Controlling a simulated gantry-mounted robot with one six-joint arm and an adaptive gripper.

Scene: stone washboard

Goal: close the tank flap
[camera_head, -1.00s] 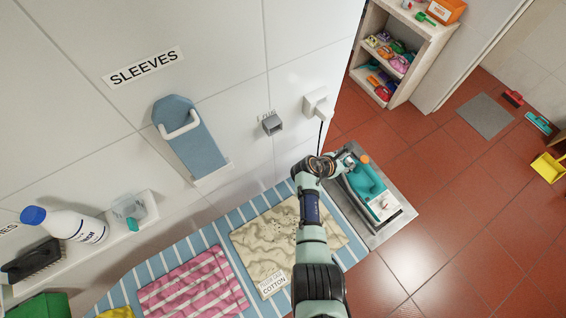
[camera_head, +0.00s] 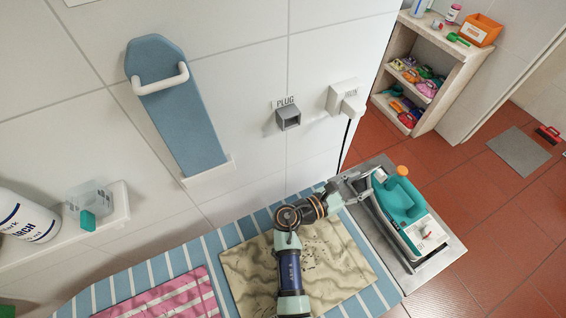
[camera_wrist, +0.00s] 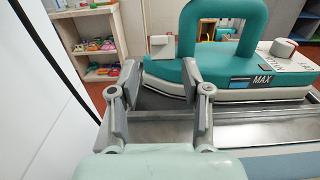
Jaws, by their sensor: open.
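A teal and white steam iron (camera_head: 400,200) rests on a grey metal stand at the right end of the ironing board. It also fills the upper right of the wrist view (camera_wrist: 225,72), with its teal handle and "MAX" mark. A small white upright piece (camera_wrist: 162,46) at the iron's left end in the wrist view looks like the tank flap, raised; I cannot be sure. My gripper (camera_wrist: 160,82) is open and empty, its fingers just short of that end. In the head view my gripper (camera_head: 350,187) is at the iron's left side.
The metal stand (camera_head: 450,250) lies under the iron. A shelf unit (camera_head: 455,75) stands farther back over open red floor.

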